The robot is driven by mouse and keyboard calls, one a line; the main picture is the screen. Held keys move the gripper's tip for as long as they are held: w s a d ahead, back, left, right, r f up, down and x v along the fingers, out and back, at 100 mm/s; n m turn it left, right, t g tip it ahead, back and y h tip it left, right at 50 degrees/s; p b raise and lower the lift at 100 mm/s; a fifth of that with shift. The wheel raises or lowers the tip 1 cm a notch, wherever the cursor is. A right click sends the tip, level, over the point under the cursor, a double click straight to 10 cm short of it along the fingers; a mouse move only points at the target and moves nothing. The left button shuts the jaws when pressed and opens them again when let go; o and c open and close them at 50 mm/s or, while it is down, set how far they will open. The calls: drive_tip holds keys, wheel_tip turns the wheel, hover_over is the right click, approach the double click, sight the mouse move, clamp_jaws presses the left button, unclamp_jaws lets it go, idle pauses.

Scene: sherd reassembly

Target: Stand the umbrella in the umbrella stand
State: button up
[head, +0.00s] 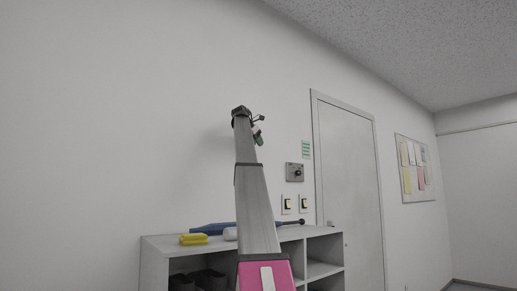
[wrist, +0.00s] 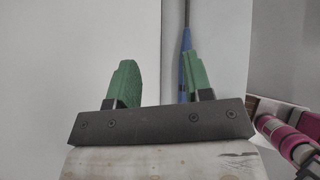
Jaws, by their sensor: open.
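A blue umbrella (head: 213,228) lies on top of a grey shelf unit. Its dark shaft and knobbed end point to the right, and my arm hides its middle. In the wrist view a long blue thing with a thin dark shaft, which looks like the umbrella (wrist: 186,45), shows partly behind the right finger. My gripper (head: 259,132) is raised well above the shelf unit, apart from the umbrella. In the wrist view its two green fingers (wrist: 158,62) stand apart with nothing between them. I see no umbrella stand in either view.
The shelf unit (head: 158,246) stands against the wall, with dark shoe-like things (head: 205,279) in one compartment. A yellow thing (head: 194,239) and a whitish thing (head: 230,234) lie on its top near the umbrella. A closed door (head: 348,185) and a notice board (head: 414,168) are at right.

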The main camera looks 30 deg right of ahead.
drive_tip(key=v, duration=0.8)
drive_tip(key=shift+a+r, duration=0.2)
drive_tip(key=shift+a, duration=0.05)
drive_tip(key=shift+s, duration=0.2)
